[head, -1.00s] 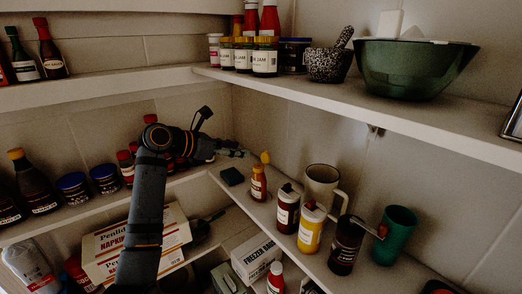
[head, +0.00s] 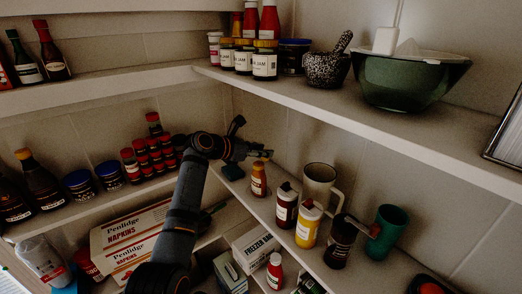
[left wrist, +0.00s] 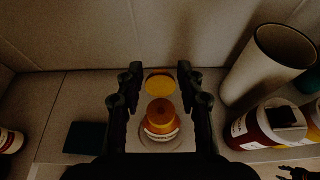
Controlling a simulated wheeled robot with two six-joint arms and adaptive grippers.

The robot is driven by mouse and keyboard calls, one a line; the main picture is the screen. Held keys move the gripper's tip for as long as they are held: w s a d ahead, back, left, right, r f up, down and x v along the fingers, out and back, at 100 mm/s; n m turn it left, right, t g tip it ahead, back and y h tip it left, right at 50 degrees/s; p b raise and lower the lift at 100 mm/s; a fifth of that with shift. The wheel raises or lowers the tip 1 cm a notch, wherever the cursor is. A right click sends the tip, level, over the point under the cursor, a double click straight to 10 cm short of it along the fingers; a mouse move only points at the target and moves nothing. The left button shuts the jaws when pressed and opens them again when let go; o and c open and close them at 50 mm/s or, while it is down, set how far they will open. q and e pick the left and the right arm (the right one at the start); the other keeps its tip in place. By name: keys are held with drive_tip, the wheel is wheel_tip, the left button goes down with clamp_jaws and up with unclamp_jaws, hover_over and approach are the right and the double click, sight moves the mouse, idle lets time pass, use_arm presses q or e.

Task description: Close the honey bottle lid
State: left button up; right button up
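The honey bottle (head: 258,182) is a small amber bottle with a pale label, upright on the right-hand middle shelf near the corner. In the left wrist view its orange top (left wrist: 160,113) is below and between my fingers. Its yellow flip lid (left wrist: 160,84) stands open on the far side of the top, between the fingertips. My left gripper (left wrist: 160,76) is open, with one finger on each side of the lid and no clear contact. In the head view the left gripper (head: 264,155) is just above the bottle and mostly hides the lid.
A dark block (head: 233,172) lies left of the bottle. To the right stand a dark red jar (head: 285,206), a yellow jar (head: 308,226), a beige mug (head: 320,186), a dark grinder (head: 341,243) and a green cup (head: 387,232). The upper shelf (head: 300,91) overhangs behind.

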use_arm(q)
clamp_jaws()
drive_tip(key=shift+s, duration=0.1)
